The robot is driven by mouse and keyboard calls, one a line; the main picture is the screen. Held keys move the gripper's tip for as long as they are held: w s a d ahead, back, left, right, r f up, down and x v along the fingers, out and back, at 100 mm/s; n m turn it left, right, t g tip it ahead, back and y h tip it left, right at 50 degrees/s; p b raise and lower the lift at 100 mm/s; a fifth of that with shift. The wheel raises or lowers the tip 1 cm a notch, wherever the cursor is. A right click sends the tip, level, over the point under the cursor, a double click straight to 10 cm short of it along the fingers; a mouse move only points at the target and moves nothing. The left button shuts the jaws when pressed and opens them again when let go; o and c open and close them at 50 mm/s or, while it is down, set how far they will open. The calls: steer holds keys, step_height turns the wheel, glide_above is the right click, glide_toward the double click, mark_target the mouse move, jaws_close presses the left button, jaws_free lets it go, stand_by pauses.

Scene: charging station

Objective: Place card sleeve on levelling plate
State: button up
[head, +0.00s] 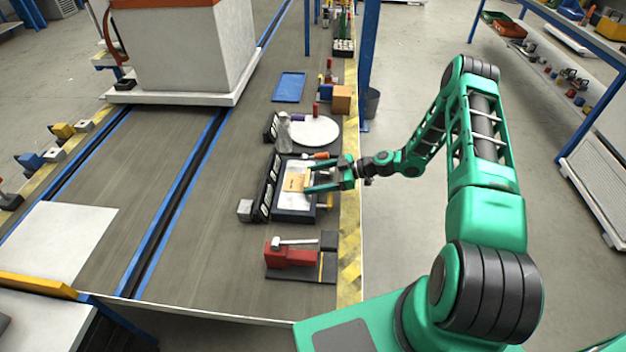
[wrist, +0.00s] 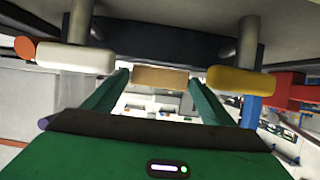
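The card sleeve appears to be the flat tan piece (head: 294,182) over a pale plate. It also shows in the wrist view (wrist: 160,76), spanning the space between my fingertips. My gripper (head: 307,180) reaches in from the right, its green fingers on either side of the tan piece and apparently shut on it. I take the pale rectangular plate in a dark frame (head: 293,201) as the levelling plate. The tan piece covers part of it; whether it touches the plate or hovers is unclear.
A round white disc (head: 316,133) lies just behind, with an orange-handled tool (head: 319,155) between. Dark upright blocks (head: 266,190) line the plate's left. A red device (head: 291,254) sits in front. A blue tray (head: 289,87) lies farther back.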

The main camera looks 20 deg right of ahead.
steer(key=shift+o, duration=0.5)
steer(key=shift+d+r, duration=0.15)
steer(key=v, duration=1.2)
steer(key=s+d+r+m+g+h, duration=0.3)
steer(key=s+r+m+h, duration=0.2)
steer(key=s+r, duration=0.5)
steer(key=s+d+r+m+g+h, duration=0.25)
steer(key=s+r+m+h, duration=0.2)
steer(key=s+r, duration=0.6)
steer(key=s+r+m+h, duration=0.1)
steer(key=s+r+m, duration=0.4)
steer(key=s, duration=0.4)
steer(key=s+r+m+h, duration=0.2)
steer(key=s+r+m, duration=0.3)
steer(key=s, duration=0.4)
steer(key=shift+s+d+r, duration=0.25)
steer(key=shift+d+r, duration=0.2)
steer(key=shift+r, duration=0.1)
